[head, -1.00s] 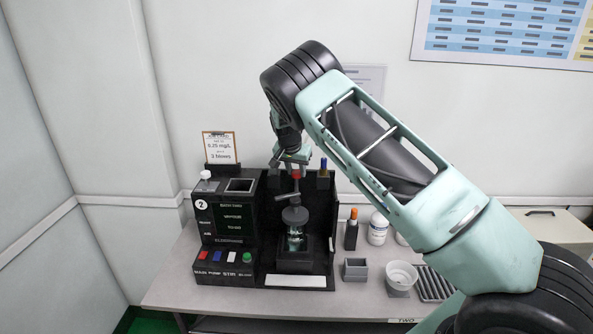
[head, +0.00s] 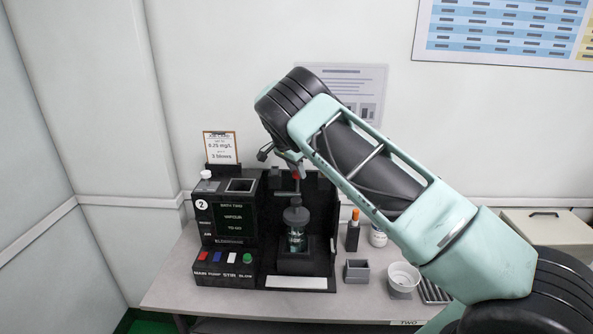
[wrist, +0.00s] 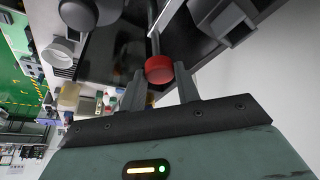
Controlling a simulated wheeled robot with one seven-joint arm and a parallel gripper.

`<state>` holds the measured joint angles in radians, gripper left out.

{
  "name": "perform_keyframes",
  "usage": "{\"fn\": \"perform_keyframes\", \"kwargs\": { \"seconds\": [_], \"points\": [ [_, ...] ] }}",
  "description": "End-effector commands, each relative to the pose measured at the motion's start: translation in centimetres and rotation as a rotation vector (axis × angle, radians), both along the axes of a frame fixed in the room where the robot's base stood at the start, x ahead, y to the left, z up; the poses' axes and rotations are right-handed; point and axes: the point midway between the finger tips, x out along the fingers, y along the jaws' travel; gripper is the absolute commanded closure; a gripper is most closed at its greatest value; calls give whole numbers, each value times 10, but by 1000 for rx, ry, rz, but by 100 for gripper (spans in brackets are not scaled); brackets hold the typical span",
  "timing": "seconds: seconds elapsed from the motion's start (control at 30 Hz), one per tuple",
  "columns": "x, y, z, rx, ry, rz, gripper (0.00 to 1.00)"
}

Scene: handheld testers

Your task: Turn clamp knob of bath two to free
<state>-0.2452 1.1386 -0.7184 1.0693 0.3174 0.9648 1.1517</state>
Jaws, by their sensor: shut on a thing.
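Bath two is the black unit marked 2 (head: 202,204) with a lit panel reading "BATH TWO". A red knob (head: 296,177) tops a thin rod above the dark-capped glass vessel (head: 296,240). In the wrist view the red knob (wrist: 159,70) sits between the fingertips of my gripper (wrist: 160,76). My gripper (head: 292,164) reaches down to the knob from above in the head view, and its fingers are shut on it. My arm partly hides the fingers in the head view. I cannot read the knob's setting.
Coloured buttons (head: 224,257) line the unit's front. Right of it stand an orange-capped bottle (head: 353,232), a grey box (head: 357,270) and a white bowl (head: 403,276). A clipboard (head: 221,147) stands behind the unit. The bench's front left (head: 165,290) is clear.

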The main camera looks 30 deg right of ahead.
Motion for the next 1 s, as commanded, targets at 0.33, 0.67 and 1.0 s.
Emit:
{"fn": "perform_keyframes", "kwargs": {
  "seconds": [0.33, 0.67, 1.0],
  "points": [
    [0, 1, -1, 3, 0, -3, 54],
    [0, 1, 0, 1, -1, -2, 46],
    [-2, 20, 44, 3, -6, 0, 46]
  ]
}}
